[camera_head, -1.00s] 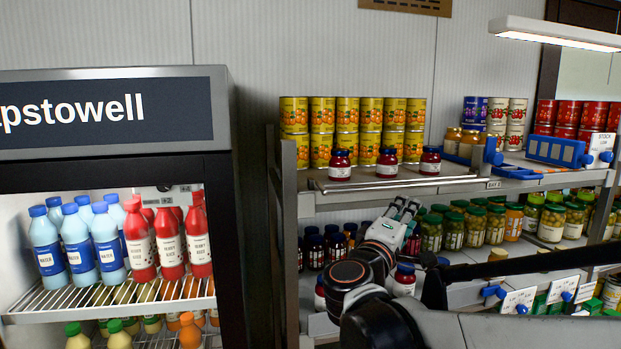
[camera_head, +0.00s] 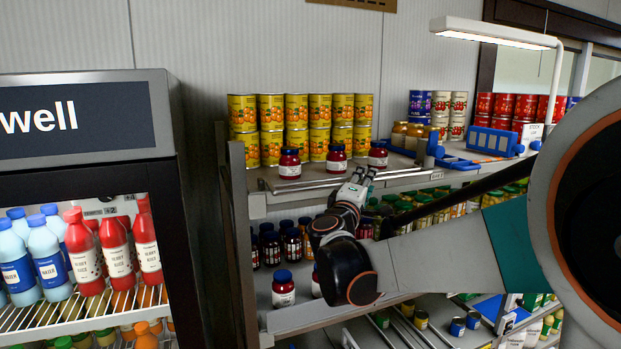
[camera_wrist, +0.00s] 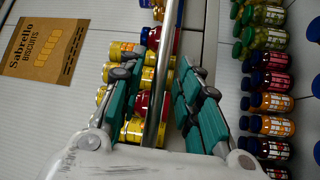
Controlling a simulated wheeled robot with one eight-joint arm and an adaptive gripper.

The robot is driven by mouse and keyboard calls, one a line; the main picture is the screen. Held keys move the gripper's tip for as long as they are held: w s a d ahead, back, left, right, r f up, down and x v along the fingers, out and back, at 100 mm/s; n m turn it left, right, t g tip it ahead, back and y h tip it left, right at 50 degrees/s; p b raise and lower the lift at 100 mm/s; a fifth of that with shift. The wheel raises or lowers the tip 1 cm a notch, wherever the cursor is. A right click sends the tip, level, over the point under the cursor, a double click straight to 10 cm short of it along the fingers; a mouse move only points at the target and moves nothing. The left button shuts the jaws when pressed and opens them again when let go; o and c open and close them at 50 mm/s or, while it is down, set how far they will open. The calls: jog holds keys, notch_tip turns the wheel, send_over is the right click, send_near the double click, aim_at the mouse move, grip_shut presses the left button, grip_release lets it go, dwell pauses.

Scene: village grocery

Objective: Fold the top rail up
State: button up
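The top rail (camera_head: 318,185) is a thin metal bar along the front edge of the top shelf (camera_head: 258,204). It looks folded down, low in front of the jars. My gripper (camera_head: 360,176) is at the rail's middle, fingers pointing up at the shelf. In the wrist view the rail (camera_wrist: 164,75) runs lengthwise between the two green-padded fingers of my open gripper (camera_wrist: 163,75).
Three red jars (camera_head: 336,158) with dark lids stand just behind the rail, with stacked yellow cans (camera_head: 297,128) behind them. Blue racks (camera_head: 490,141) sit at right. Jars fill the lower shelf (camera_head: 283,289). A drinks cooler (camera_head: 160,115) stands at left.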

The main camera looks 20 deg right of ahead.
jog(key=shift+w+d, duration=0.15)
jog(key=shift+d, duration=0.05)
grip_shut()
jog(key=shift+w+r, duration=0.15)
jog(key=shift+r, duration=0.1)
